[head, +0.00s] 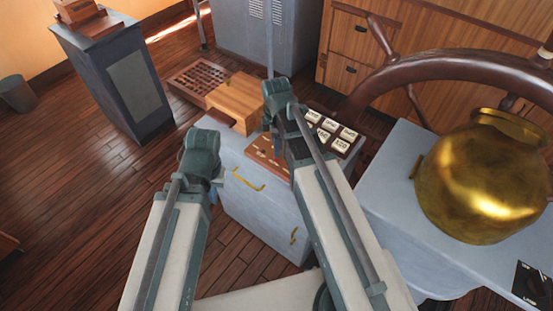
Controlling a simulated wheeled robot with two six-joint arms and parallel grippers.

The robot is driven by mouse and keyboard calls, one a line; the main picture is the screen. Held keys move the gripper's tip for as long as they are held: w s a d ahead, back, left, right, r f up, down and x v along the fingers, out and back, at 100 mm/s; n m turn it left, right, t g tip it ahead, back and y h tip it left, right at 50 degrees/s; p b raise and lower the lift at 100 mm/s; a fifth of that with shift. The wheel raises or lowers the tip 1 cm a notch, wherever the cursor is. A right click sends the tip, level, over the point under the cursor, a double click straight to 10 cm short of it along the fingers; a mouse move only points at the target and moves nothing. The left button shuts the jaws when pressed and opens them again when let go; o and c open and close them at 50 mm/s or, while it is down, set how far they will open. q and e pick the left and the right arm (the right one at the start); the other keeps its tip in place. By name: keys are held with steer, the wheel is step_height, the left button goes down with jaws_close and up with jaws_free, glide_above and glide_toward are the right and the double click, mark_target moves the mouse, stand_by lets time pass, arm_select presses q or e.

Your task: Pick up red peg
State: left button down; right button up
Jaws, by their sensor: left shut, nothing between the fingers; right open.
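I cannot make out a red peg in the head view. A brown wooden board (266,160) with small dark marks lies on top of the grey cabinet (262,200), partly behind my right arm. My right gripper (277,142) hangs down beside that board; it is open, mostly covered by my own arm, and I see nothing held in it. My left arm ends in a rounded joint to the left of the cabinet, and its gripper is hidden behind the arm.
A wooden box (236,101), a reddish grid rack (203,82) and a panel of white labelled keys (325,130) sit around the board. At right are a brass pot (475,185) on a grey counter (390,180) and a ship's wheel (440,68).

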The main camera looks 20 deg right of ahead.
steer(key=f+b, duration=0.4)
steer(key=f, duration=0.1)
steer(key=shift+w+d+f+b, duration=0.15)
steer(key=shift+w+b, duration=0.1)
steer(key=shift+b, duration=0.15)
jaws_close()
